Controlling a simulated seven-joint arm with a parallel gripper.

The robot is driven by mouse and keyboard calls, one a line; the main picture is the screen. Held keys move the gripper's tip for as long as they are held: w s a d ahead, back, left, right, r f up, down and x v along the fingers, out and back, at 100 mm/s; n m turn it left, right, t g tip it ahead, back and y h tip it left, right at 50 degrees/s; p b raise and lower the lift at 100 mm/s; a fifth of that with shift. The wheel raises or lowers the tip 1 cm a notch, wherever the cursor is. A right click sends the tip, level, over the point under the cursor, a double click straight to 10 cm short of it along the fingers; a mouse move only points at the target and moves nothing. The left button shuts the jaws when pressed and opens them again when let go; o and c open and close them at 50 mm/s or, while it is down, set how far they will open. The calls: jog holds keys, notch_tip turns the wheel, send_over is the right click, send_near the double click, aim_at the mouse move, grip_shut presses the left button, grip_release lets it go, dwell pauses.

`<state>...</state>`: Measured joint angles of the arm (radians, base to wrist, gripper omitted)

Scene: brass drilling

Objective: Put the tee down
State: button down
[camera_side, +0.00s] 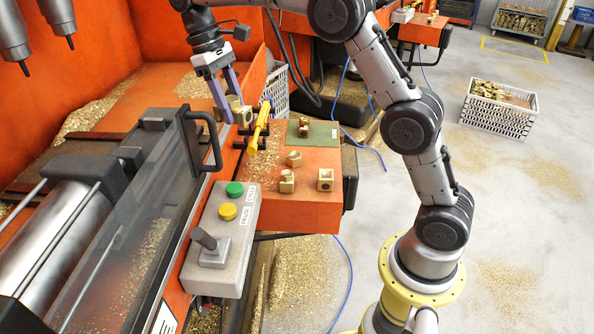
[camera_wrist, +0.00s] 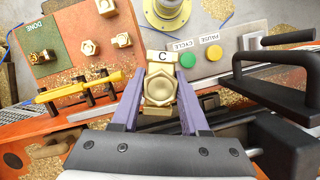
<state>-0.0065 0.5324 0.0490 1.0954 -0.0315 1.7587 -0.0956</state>
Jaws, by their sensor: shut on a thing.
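A brass tee (camera_wrist: 159,88) is held between the two purple fingers of my gripper (camera_wrist: 160,100) in the wrist view. Its hexagonal end faces the camera, and a pale face marked C shows at its far end. In the side view my gripper (camera_side: 231,108) points down, shut on the tee (camera_side: 239,113), near the left edge of the orange table and beside the yellow-handled tool. I cannot tell whether the tee touches anything below. The green mat (camera_side: 325,140), labelled DONE in the wrist view (camera_wrist: 37,25), has one brass piece (camera_side: 303,127) on it.
More brass pieces stand on the orange table (camera_side: 311,205), including one near its front corner (camera_side: 325,180). The yellow tool (camera_side: 259,124) lies between my gripper and the mat. A button box (camera_side: 222,235) and a black door handle (camera_side: 214,145) are close by. The mat's right part is bare.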

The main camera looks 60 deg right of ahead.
jog(key=s+d+f+m, duration=0.1)
jog(key=s+d+f, duration=0.6)
jog(key=s+d, duration=0.25)
jog(key=s+d+f, duration=0.7)
jog(key=s+d, duration=0.1)
jog(key=s, duration=0.2)
jog(key=w+d+f, duration=0.2)
jog(key=w+d, duration=0.1)
jog(key=w+d+f, duration=0.2)
jog(key=w+f, duration=0.1)
jog(key=w+d+f, duration=0.3)
jog(key=w, duration=0.1)
jog(key=shift+w+d+f, duration=0.1)
jog(key=shift+d, duration=0.2)
jog(key=shift+w+d+f, duration=0.25)
jog(key=shift+w+f, duration=0.1)
jog(key=shift+f, duration=1.75)
